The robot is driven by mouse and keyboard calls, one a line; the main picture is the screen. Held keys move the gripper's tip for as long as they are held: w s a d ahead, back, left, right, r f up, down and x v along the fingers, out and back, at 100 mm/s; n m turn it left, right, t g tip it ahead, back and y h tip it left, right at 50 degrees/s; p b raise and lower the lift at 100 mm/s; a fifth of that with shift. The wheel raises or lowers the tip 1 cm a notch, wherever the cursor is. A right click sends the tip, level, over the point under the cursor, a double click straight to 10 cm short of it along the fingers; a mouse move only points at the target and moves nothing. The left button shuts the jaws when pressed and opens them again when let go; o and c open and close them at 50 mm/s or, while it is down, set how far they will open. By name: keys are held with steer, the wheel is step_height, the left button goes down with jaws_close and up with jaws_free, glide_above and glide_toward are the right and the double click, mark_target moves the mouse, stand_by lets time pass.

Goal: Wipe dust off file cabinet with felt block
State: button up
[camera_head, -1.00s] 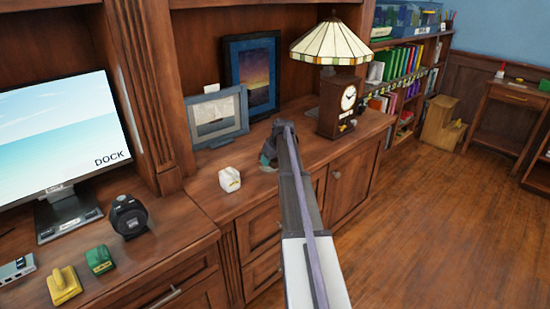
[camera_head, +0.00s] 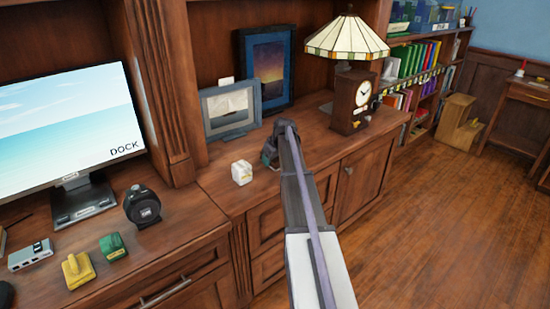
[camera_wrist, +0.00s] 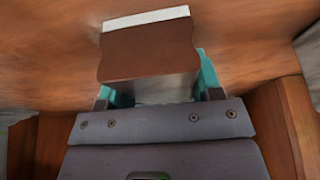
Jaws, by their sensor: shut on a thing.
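My gripper (camera_head: 270,155) is low over the wooden cabinet top (camera_head: 215,190), between the white cube and the lamp. In the wrist view my gripper (camera_wrist: 158,85) has its teal fingers shut on the felt block (camera_wrist: 148,55), a brown block with a pale strip along its far edge. The wood surface lies close beyond it; I cannot tell if they touch. In the head view my gripper hides the block. The cabinet front has drawers and a door (camera_head: 362,180); I cannot tell for certain that this is the file cabinet. I cannot make out dust.
A white cube (camera_head: 241,173) stands just left of my gripper. Picture frames (camera_head: 230,110) stand behind, and a stained-glass lamp with a clock (camera_head: 352,97) stands to the right. A monitor (camera_head: 70,130), black round device (camera_head: 142,206) and yellow block (camera_head: 77,270) are at left.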

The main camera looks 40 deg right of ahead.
steer(key=shift+r+p, duration=2.9)
steer(key=shift+p, duration=0.1)
step_height(320, 180, up, 3)
steer(key=p, duration=0.3)
steer(key=shift+r, duration=0.15)
steer(key=shift+a, duration=0.1)
